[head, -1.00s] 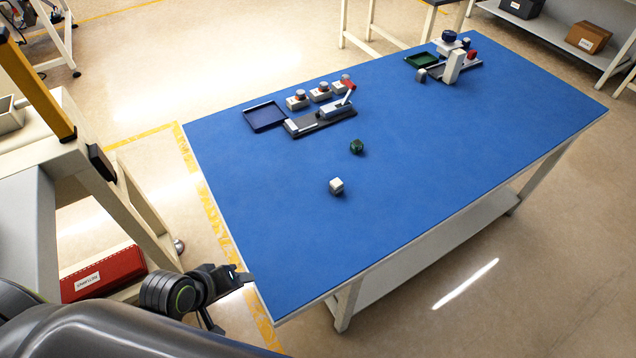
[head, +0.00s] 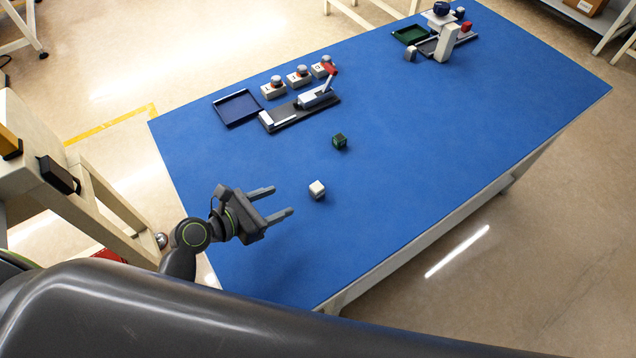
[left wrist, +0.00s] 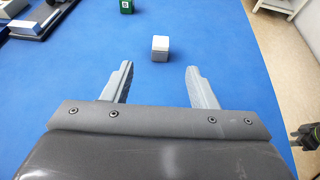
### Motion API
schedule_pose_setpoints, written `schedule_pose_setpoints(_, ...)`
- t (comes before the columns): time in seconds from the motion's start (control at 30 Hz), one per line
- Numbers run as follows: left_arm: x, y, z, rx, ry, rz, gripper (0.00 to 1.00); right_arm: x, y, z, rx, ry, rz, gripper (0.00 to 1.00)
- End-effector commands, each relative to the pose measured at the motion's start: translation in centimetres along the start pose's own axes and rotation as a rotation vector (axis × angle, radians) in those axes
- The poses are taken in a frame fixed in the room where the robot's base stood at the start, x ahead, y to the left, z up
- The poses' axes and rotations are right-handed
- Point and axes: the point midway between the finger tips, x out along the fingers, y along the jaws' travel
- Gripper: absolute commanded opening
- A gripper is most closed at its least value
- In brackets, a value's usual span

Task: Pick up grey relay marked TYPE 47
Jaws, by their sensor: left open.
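A small light grey, white-topped block (head: 317,189) stands on the blue table, and no marking can be read on it. It also shows in the left wrist view (left wrist: 160,48), ahead of the fingers and roughly between their lines. A green block (head: 339,140) stands farther back; in the left wrist view (left wrist: 126,6) it bears a white label too small to read. My left gripper (head: 281,202) is open and empty over the table, to the left of the light block and apart from it.
Behind the blocks are a dark blue tray (head: 238,108), a fixture with a red-handled lever (head: 316,98) and a row of button boxes (head: 299,76). A green tray (head: 410,34) and another fixture (head: 446,42) stand far back. The table's right part is clear.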

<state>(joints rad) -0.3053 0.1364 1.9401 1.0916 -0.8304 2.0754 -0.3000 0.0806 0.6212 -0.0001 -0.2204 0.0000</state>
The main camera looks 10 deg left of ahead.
Motion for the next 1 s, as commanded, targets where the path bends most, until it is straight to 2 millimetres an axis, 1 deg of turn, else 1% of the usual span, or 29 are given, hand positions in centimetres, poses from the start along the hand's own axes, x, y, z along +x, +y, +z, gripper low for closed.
schedule_pose_setpoints(0.17,3.8,-0.1,0.3,-0.002,-0.004,-0.002,0.53,-0.4,-0.2,0.7,0.003,-0.011,-0.003,0.48)
schedule_pose_setpoints(0.3,6.7,-0.1,0.2,0.0,-0.002,-0.004,0.53,-0.5,-0.2,0.7,0.003,-0.011,-0.003,0.48)
schedule_pose_setpoints(0.43,9.0,-0.1,0.1,0.002,-0.001,-0.003,0.53,-0.5,-0.2,0.5,0.002,-0.008,-0.003,0.48)
schedule_pose_setpoints(0.6,10.8,-0.1,0.1,0.004,0.0,-0.002,0.53,-0.5,-0.2,0.2,0.002,-0.004,-0.003,0.48)
schedule_pose_setpoints(0.77,11.5,-0.1,0.0,0.004,0.001,-0.002,0.53,-0.5,-0.2,0.1,0.001,-0.002,-0.003,0.48)
schedule_pose_setpoints(0.83,12.1,-0.1,0.0,0.003,0.001,-0.003,0.53,-0.6,-0.2,0.0,0.001,-0.001,-0.003,0.48)
schedule_pose_setpoints(1.0,14.3,-0.2,0.0,0.004,0.001,-0.003,0.53,-0.7,0.0,0.0,0.001,0.0,-0.001,0.48)
